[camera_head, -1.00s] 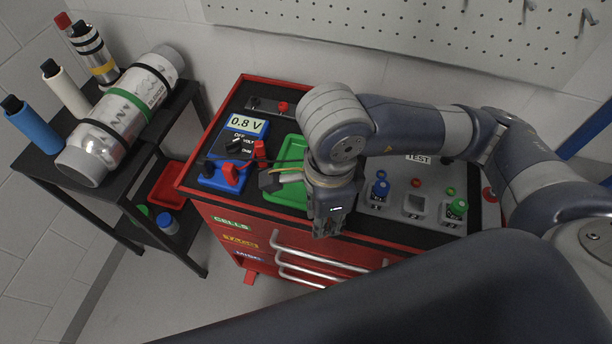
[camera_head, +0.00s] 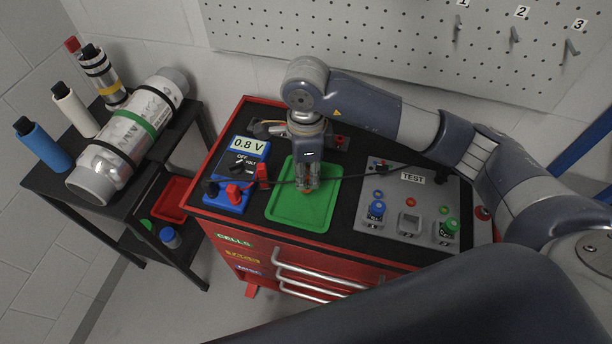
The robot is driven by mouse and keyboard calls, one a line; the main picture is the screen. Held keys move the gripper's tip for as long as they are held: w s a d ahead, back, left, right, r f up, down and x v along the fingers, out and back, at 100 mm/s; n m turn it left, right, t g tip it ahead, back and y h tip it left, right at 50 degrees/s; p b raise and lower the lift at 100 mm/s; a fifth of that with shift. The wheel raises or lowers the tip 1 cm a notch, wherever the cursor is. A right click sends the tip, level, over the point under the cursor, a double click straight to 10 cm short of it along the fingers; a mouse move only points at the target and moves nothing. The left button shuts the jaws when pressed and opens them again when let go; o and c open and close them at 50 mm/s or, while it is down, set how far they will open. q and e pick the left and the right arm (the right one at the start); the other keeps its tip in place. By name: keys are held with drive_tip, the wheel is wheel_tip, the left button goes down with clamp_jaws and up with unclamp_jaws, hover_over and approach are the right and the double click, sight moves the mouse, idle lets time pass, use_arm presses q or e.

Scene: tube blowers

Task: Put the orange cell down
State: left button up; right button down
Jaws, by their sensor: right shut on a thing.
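My right gripper (camera_head: 307,186) points down over the green tray (camera_head: 290,219), above its upper right part. It is shut on the orange cell, of which only a small orange bit (camera_head: 307,191) shows between the fingertips; the fingers hide the rest. I cannot tell whether the cell touches the tray floor. The rest of the tray looks empty. My left gripper is not in view.
A blue meter (camera_head: 238,166) reading 0.8 V, with red and black leads, stands left of the tray. A grey TEST panel (camera_head: 385,220) with blue and green cells lies right. A black shelf (camera_head: 180,134) holds cylinders at left.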

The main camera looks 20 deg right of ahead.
wheel_tip(320, 180, down, 3)
drive_tip(key=shift+r+p, duration=0.2)
drive_tip(key=shift+p, duration=0.55)
drive_tip(key=shift+f, duration=0.45)
drive_tip(key=shift+f, duration=0.15)
drive_tip(key=c, duration=1.4)
unclamp_jaws()
drive_tip(key=shift+o, duration=0.2)
